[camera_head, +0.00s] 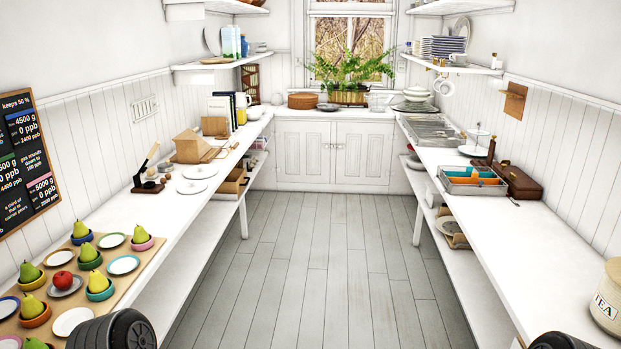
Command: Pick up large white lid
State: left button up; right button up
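Two flat round white pieces that look like lids lie on the left counter, in front of the wooden box. The farther one (200,171) looks slightly larger than the nearer one (191,187). They are small in view, so I cannot tell for certain which is the large white lid. Neither of my grippers is in view. Only dark rounded parts of my own arms show at the bottom left and bottom right corners, far from the white pieces.
A wooden box (192,147) and a dark stand (148,184) flank the white pieces. Nearer on the left counter is a board (117,292) with pears in bowls and plates. The right counter holds a divided tray (472,188) and TEA jar (606,300). The floor between is clear.

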aim_at(199, 172)
jog(key=i, duration=2.65)
jog(key=i+l+u, duration=0.15)
jog(key=i+u, duration=0.25)
jog(key=i, duration=0.3)
jog(key=i+l+u, duration=0.35)
jog(key=i, duration=0.35)
jog(key=i+l+u, duration=0.4)
jog(key=i+l, duration=0.2)
